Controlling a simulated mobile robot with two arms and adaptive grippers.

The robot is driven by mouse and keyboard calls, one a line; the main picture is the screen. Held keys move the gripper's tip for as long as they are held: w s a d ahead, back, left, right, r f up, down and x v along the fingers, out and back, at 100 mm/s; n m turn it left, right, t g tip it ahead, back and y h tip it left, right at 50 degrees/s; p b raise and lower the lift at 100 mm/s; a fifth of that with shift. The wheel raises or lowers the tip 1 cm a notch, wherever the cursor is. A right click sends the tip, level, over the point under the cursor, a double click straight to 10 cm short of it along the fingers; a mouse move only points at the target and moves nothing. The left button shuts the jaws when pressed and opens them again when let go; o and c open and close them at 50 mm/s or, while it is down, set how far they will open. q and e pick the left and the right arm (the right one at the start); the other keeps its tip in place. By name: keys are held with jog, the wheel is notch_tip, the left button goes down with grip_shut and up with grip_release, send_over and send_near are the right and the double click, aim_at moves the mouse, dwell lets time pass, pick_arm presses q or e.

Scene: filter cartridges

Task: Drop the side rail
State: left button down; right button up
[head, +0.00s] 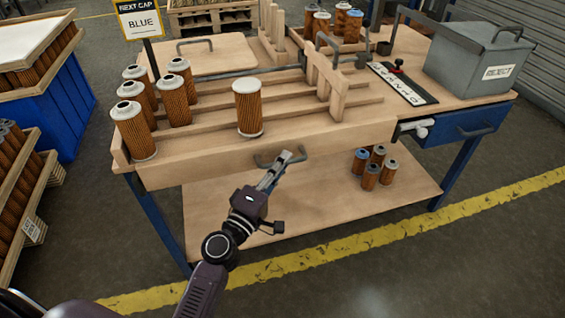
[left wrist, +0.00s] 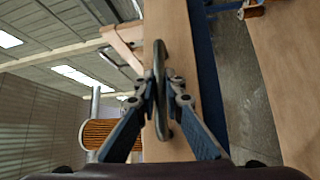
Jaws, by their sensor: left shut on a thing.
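The side rail (head: 205,167) is the wooden board along the front of the workbench, standing upright. Its grey handle (head: 262,163) sits on its outer face. My left gripper (head: 286,160) reaches up from below and is shut on the handle. In the left wrist view, the fingers of my left gripper (left wrist: 160,92) close around the handle (left wrist: 159,55), against the side rail (left wrist: 181,40). Behind the rail, one white-capped filter cartridge (head: 248,108) stands alone in a lane, and several more (head: 172,100) stand at the left. My right gripper is out of view.
A wooden gate (head: 325,80) crosses the lanes. A grey lidded box (head: 475,60) stands at the right, above a blue drawer (head: 462,124). Several cartridges (head: 371,176) stand on the lower shelf (head: 310,205). Floor in front is clear.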

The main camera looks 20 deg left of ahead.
pick_arm(q)
jog(key=c, duration=2)
grip_release()
jog(key=shift+s, duration=0.1)
jog(key=v, duration=0.7)
jog(key=shift+s+a, duration=0.1)
jog(key=shift+s, duration=0.1)
